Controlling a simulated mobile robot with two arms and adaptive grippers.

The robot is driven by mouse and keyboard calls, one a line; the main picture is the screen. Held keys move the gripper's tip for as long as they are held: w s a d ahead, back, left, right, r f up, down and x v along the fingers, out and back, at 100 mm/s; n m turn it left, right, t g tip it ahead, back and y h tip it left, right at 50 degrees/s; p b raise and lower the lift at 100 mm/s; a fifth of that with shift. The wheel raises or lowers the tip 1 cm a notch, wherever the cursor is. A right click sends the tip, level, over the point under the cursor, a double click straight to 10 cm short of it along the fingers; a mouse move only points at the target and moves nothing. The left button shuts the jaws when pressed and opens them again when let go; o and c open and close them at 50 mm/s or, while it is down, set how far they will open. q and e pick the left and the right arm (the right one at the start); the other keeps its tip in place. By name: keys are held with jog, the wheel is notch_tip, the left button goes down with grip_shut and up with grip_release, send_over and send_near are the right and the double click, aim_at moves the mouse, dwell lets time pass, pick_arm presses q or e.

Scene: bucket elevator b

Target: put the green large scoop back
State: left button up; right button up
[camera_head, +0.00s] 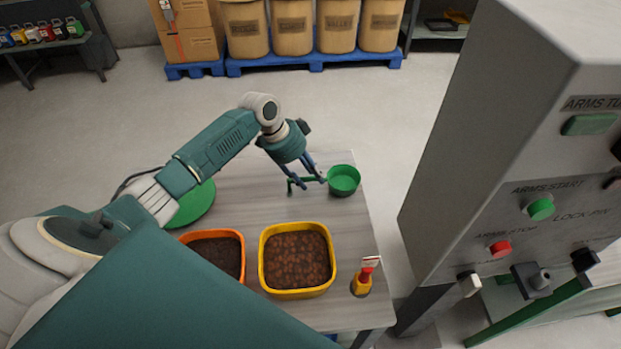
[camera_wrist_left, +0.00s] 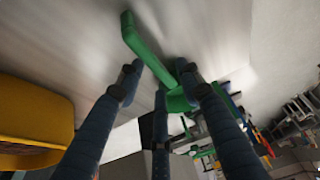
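The green large scoop (camera_head: 344,181) is near the table's far right corner in the head view. Its round cup is on the right and its handle points left. In the left wrist view, its bent green handle (camera_wrist_left: 147,51) runs between my finger ends. My left gripper (camera_head: 312,181) is over the handle, left of the cup. It also shows in the left wrist view (camera_wrist_left: 160,75), with its fingers spread and gaps beside the handle, so it looks open. Part of the cup is hidden behind a finger there. My right gripper is not in view.
An orange tub (camera_head: 241,236) of dark soil and a yellow tub (camera_head: 264,262) of brown lumps stand on the table (camera_head: 347,232). A red-yellow object (camera_head: 362,281) is right of them, a green disc (camera_head: 195,204) left. A grey machine (camera_head: 480,150) stands right of the table.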

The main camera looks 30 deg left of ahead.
pick_arm(q)
jog(key=b+v, duration=0.2)
jog(key=v, duration=0.9)
jog(key=shift+f, duration=0.1)
